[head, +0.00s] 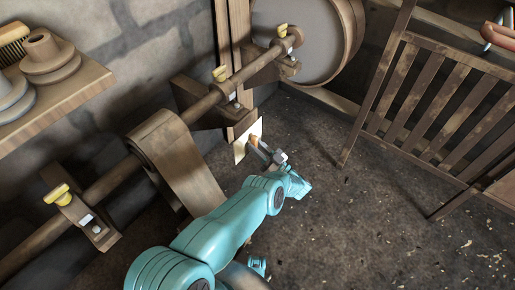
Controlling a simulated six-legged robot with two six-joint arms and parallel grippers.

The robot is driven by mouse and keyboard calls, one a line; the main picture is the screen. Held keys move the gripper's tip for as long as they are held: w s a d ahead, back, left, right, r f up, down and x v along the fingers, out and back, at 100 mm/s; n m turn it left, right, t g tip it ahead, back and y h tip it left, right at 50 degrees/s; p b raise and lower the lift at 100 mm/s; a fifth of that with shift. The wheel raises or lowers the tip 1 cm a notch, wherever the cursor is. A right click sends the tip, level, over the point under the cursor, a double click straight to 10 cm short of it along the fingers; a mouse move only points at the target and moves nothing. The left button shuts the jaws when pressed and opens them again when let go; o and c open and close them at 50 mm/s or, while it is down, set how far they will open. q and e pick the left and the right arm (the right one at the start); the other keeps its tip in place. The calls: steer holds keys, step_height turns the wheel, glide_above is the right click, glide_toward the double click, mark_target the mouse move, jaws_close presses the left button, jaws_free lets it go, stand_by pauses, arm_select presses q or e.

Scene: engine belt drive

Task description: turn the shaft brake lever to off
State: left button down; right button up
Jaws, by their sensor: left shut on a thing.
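The shaft brake lever (253,142) shows as a small wooden-coloured tip in front of a cream plate (241,150) on the wooden post below the shaft. Most of the lever is hidden by my gripper. My left gripper (261,149), at the end of the teal arm, reaches up to the plate and is shut on the lever tip. Any markings on the plate are too small to read, so I cannot tell the lever's setting.
A long shaft (205,103) with yellow-capped bearings runs diagonally along the wall. A broad belt (187,172) hangs from its drum, left of my arm. A large wheel (300,40) stands behind. A slatted wooden guard (415,105) stands right. The floor (350,225) between is clear.

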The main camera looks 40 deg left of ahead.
arm_select(q)
steer(key=shift+n+g, duration=0.4)
steer(key=shift+n, duration=0.2)
steer(key=c, duration=1)
jaws_free()
